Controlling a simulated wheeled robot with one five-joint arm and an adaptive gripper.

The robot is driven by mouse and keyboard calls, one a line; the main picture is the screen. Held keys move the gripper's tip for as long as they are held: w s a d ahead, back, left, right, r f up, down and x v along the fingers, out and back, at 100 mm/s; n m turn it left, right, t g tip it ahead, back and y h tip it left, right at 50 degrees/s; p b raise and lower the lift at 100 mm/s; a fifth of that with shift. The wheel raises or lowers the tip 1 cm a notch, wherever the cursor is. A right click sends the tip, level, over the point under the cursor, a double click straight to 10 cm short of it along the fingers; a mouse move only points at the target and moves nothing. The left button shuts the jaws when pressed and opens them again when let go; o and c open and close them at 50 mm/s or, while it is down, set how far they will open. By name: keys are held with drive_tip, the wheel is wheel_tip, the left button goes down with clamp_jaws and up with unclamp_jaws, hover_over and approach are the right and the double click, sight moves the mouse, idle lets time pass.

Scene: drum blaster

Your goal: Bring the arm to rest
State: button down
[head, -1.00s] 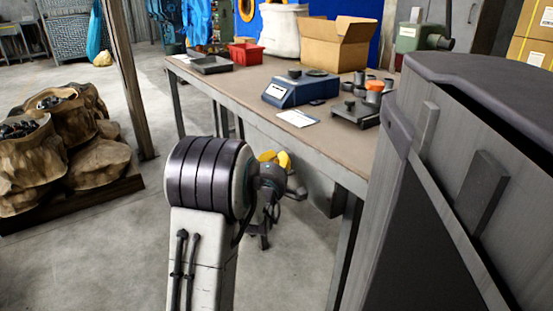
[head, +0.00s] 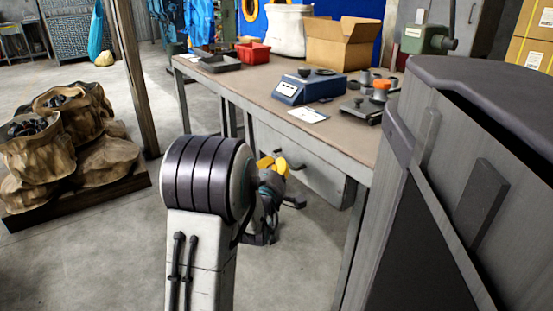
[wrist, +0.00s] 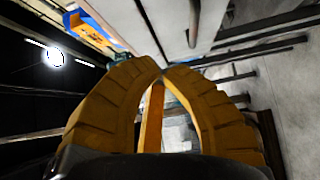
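My arm rises in the lower middle of the head view. My gripper (head: 273,166) shows there as small yellow fingers behind and to the right of my arm's dark ribbed joint, in front of the table's underside. Part of it is hidden by the arm. In the wrist view my gripper (wrist: 161,70) has two ribbed yellow fingers that lean together and meet at their tips. Nothing is seen held at the tips. An orange strip shows in the gap lower down between the fingers.
A workbench (head: 262,95) stands just beyond my gripper, bearing a blue scale (head: 305,88), a red bin (head: 253,53) and an open cardboard box (head: 342,45). Sacks (head: 75,130) lie on a pallet at left beside a post (head: 128,75). Grey floor (head: 110,240) is clear in front.

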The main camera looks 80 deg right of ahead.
drive_tip(key=a, duration=0.6)
drive_tip(key=shift+w+a+p, duration=0.15)
drive_tip(key=shift+w+p, duration=0.1)
drive_tip(key=shift+p, duration=0.05)
drive_tip(key=shift+r, duration=0.1)
